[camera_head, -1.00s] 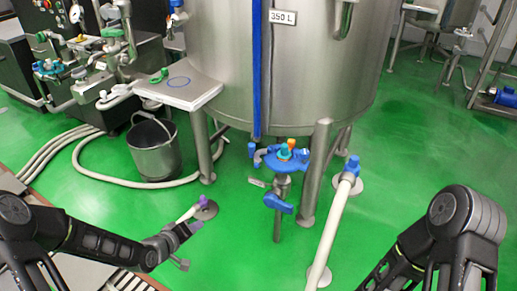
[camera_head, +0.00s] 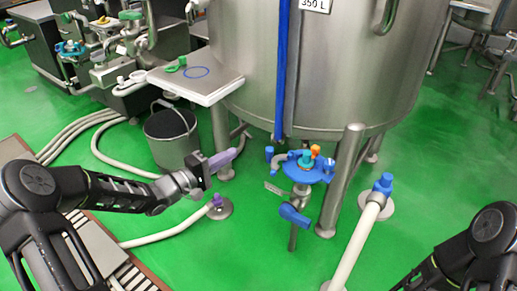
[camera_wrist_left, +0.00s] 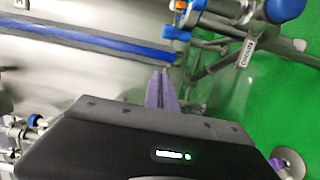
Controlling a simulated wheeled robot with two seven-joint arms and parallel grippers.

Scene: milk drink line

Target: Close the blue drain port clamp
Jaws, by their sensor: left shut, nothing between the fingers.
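The blue drain port clamp (camera_head: 318,174) sits on the drain outlet under the steel tank. A teal piece and an orange piece stand on top of it. Whether the clamp is open or closed is too small to tell. A blue valve handle (camera_head: 295,214) hangs below it. My left gripper (camera_head: 232,155) has purple fingers, is shut and empty, and is left of the clamp, apart from it. In the left wrist view the shut fingers (camera_wrist_left: 161,88) point towards the tank's blue strip, with blue drain parts (camera_wrist_left: 200,8) at the top. My right gripper is out of view.
The steel tank (camera_head: 345,70) stands behind the drain, with a tank leg (camera_head: 342,185) right of it. A white pipe with a blue cap (camera_head: 385,182) rises at the right. A bucket (camera_head: 172,140) and a white side shelf (camera_head: 195,85) are at the left. Green floor lies in front.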

